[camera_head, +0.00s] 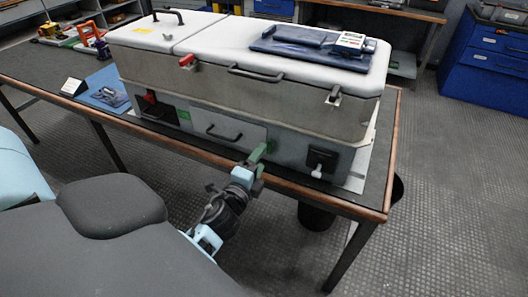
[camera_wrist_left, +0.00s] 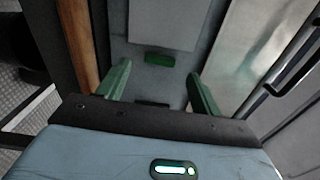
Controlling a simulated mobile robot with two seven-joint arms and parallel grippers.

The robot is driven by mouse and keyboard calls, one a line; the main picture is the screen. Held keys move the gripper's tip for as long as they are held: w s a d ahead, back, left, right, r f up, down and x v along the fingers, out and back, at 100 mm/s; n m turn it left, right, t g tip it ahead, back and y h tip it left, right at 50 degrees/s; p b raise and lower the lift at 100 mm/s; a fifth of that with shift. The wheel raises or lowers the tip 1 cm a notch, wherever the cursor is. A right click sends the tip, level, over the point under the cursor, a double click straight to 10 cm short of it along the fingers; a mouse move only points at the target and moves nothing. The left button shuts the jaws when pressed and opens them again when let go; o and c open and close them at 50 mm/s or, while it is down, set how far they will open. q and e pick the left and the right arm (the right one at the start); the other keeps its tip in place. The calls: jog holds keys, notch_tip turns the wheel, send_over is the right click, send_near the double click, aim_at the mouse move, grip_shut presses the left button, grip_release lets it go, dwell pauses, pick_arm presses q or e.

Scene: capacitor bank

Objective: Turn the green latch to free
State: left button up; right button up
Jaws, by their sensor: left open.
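The green latch (camera_wrist_left: 159,58) is a small green block on the grey front of the long metal case (camera_head: 280,112). In the left wrist view it lies between and beyond the fingertips, with visible room on both sides. In the head view I cannot pick it out from the green fingers. My left gripper (camera_head: 260,153) is at the lower front of the case, right of the front panel with a black handle. It is open, and its two green fingers (camera_wrist_left: 159,70) spread around empty space with nothing held. My right gripper is not in view.
The case stands on a dark table with a wooden edge (camera_head: 300,193). A black fitting with a white lever (camera_head: 318,171) is right of my left gripper. A red latch (camera_head: 187,61) and a bar handle (camera_head: 256,75) are higher up. A blue folder (camera_head: 308,47) lies on the lid.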

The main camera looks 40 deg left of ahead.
pick_arm(q)
jog(key=v, duration=0.3)
jog(key=shift+s, duration=0.2)
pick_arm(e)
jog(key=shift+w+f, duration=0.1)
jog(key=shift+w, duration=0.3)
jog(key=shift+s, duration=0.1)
pick_arm(q)
jog(key=s+d+f+n+g+h+p, duration=0.2)
jog(key=s+d+f+n+g+p, duration=0.1)
jog(key=s, duration=0.7)
jog(key=s+d+f+n+g+h+p, duration=0.2)
jog(key=s+d+n, duration=0.4)
jog(key=s, duration=0.4)
jog(key=s+d+f+n+g+h+p, duration=0.2)
jog(key=s+d+f+n+g+p, duration=0.1)
jog(key=s, duration=0.7)
notch_tip(320, 180, down, 2)
jog(key=d+n+p, duration=0.1)
jog(key=n+p, duration=0.1)
jog(key=p, duration=0.1)
jog(key=shift+s+d+g, duration=0.15)
jog(key=shift+s+g, duration=0.15)
jog(key=shift+g, duration=0.1)
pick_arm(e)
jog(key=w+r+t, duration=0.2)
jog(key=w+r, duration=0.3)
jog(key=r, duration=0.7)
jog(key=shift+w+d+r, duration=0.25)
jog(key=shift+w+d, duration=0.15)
